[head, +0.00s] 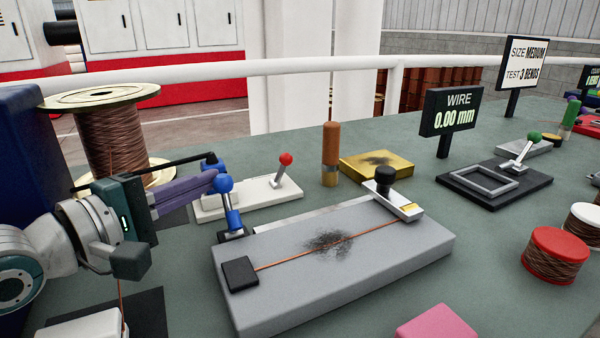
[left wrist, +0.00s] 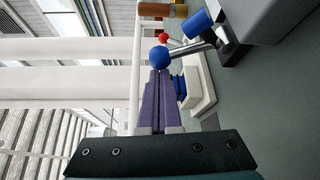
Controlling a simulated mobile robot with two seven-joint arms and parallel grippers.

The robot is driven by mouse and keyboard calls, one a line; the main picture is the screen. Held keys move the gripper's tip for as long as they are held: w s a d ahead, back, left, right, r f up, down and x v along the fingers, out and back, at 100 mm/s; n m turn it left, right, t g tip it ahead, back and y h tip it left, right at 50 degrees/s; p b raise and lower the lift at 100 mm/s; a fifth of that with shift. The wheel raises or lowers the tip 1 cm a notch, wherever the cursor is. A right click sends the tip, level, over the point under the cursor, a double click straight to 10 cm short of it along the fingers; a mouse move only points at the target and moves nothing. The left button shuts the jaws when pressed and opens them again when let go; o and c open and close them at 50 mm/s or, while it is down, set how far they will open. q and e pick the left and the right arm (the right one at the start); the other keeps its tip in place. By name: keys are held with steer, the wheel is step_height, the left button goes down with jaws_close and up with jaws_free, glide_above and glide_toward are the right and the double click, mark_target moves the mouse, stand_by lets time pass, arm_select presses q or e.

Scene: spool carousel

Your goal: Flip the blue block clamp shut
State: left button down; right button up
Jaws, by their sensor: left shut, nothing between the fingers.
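The blue block clamp (head: 232,218) stands at the left back edge of the grey block (head: 330,310). Its lever is raised, nearly upright, and ends in a blue ball (head: 223,184). My left gripper (head: 213,182) has purple fingers that are shut and empty. Their tips are right beside the ball, on its left; I cannot tell whether they touch it. In the left wrist view the ball (left wrist: 159,57) is just beyond the fingertips (left wrist: 160,74), and the clamp's blue sleeve (left wrist: 196,23) is to its right. A copper wire (head: 290,258) lies across the block. My right gripper is out of view.
Behind the clamp is a white base (head: 255,207) with a red-ball lever (head: 286,159). A black-knobbed clamp (head: 385,180) is at the block's right end. A brown-handled tool (head: 330,150) stands behind. A large wire spool (head: 110,135) is behind my left arm.

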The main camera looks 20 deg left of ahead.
arm_select(q)
steer(key=shift+s+d+r+m+t, duration=0.3)
steer(key=shift+m+t, duration=0.1)
steer(key=shift+m, duration=0.1)
steer(key=shift+d, duration=0.1)
steer(key=shift+s+d+r+m+t+p, duration=0.3)
steer(key=shift+m+p, duration=0.1)
steer(key=shift+m, duration=0.2)
steer(key=shift+s+d+r+p, duration=0.2)
steer(key=shift+s+d+p, duration=0.55)
steer(key=shift+d+p, duration=0.2)
steer(key=shift+s+d+f+p, duration=0.25)
steer(key=shift+s+d+p, duration=0.25)
steer(key=shift+s+d, duration=0.2)
steer(key=shift+d, duration=0.1)
steer(key=s, duration=0.3)
steer(key=s+a, duration=0.1)
steer(key=s, duration=0.6)
steer(key=shift+a+f, duration=0.2)
steer(key=shift+a, duration=0.2)
